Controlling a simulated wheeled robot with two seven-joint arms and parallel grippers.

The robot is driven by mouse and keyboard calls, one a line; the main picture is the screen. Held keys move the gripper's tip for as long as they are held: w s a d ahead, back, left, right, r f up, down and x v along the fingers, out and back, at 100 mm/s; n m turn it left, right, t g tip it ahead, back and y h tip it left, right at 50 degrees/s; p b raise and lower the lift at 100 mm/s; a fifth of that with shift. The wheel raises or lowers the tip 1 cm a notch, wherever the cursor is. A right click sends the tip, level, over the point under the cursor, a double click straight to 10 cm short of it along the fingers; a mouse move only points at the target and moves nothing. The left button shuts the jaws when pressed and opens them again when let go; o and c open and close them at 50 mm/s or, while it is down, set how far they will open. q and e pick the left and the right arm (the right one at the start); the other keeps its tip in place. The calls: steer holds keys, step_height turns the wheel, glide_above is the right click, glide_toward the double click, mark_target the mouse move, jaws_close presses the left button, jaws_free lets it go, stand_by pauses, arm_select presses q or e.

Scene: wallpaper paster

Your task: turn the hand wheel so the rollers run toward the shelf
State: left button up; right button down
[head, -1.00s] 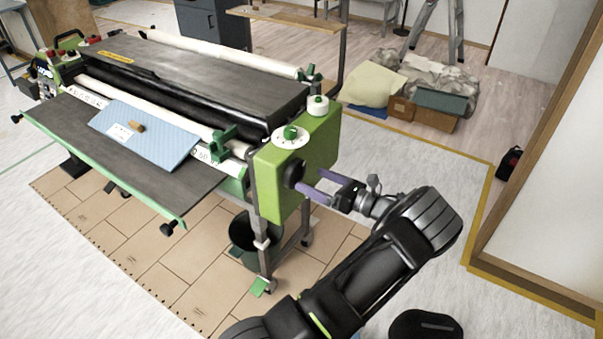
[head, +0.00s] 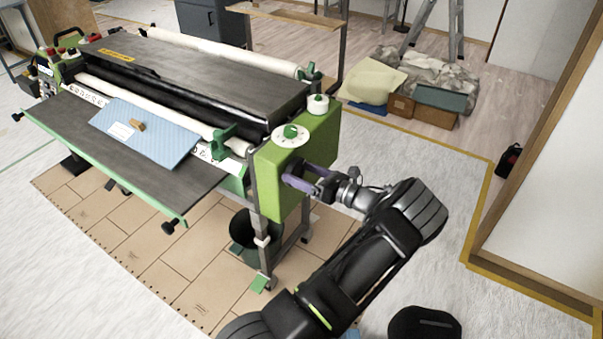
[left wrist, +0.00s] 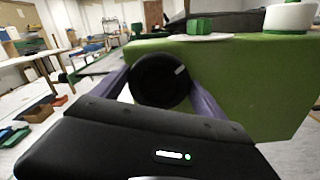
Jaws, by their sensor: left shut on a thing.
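The hand wheel is a round black knob (left wrist: 160,80) with a white mark, on the end face of a green housing (head: 270,190). My left gripper (head: 296,174) has its two purple fingers on either side of the wheel, shut on it; in the head view they mostly hide the wheel. A white front roller (head: 150,108) and a white rear roller (head: 222,50) lie along the paster. A dark, green-edged front shelf (head: 190,188) holds a blue sheet (head: 165,140) with a small brown block on it. My right gripper is not in view.
A white dial (head: 290,136) and a white knob (head: 318,104) sit on top of the housing. A dark bucket (head: 243,230) stands below. Boxes (head: 402,107) and a covered pile lie behind.

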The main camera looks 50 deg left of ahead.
arm_select(q)
steer(key=c, duration=0.6)
steer(key=shift+f+n+b, duration=0.2)
steer(key=shift+n+b, duration=0.75)
steer(key=shift+n, duration=0.25)
steer(key=shift+r+n, duration=0.2)
steer(key=shift+n, duration=0.2)
steer(key=o, duration=1.2)
steer(key=shift+o, duration=0.2)
